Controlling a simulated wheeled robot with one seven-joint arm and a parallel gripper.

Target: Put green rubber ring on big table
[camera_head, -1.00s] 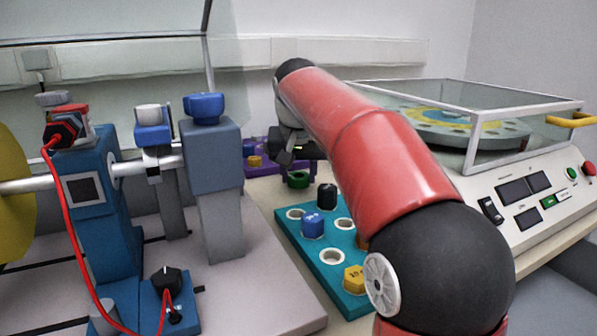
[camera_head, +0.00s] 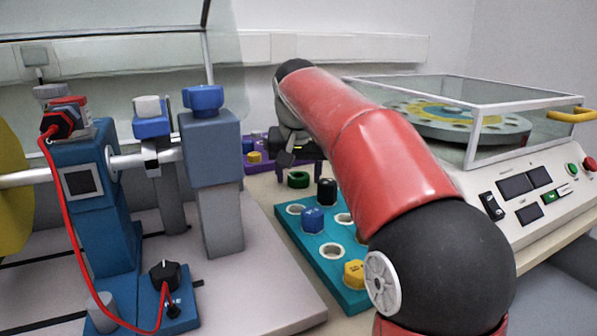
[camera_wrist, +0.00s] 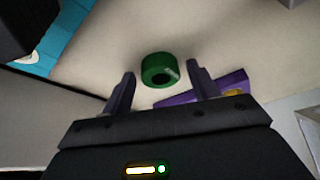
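The green rubber ring (camera_head: 298,180) lies flat on the pale big table (camera_head: 262,187), behind the teal tray. It also shows in the wrist view (camera_wrist: 160,69), with its dark hole visible. My gripper (camera_head: 300,169) is over the table at the ring, its two dark purple fingers pointing down. In the wrist view my gripper (camera_wrist: 161,72) is open, with the ring between and slightly beyond the fingertips. A gap shows on each side, so the fingers do not hold it. The exact height of the fingertips above the table is unclear.
The teal tray (camera_head: 289,226) with blue, black and yellow pieces stands in front of the ring. A purple tray (camera_head: 257,168) lies behind it. The blue-grey machine (camera_head: 212,151) stands left, and a glass-covered console (camera_head: 530,200) stands right.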

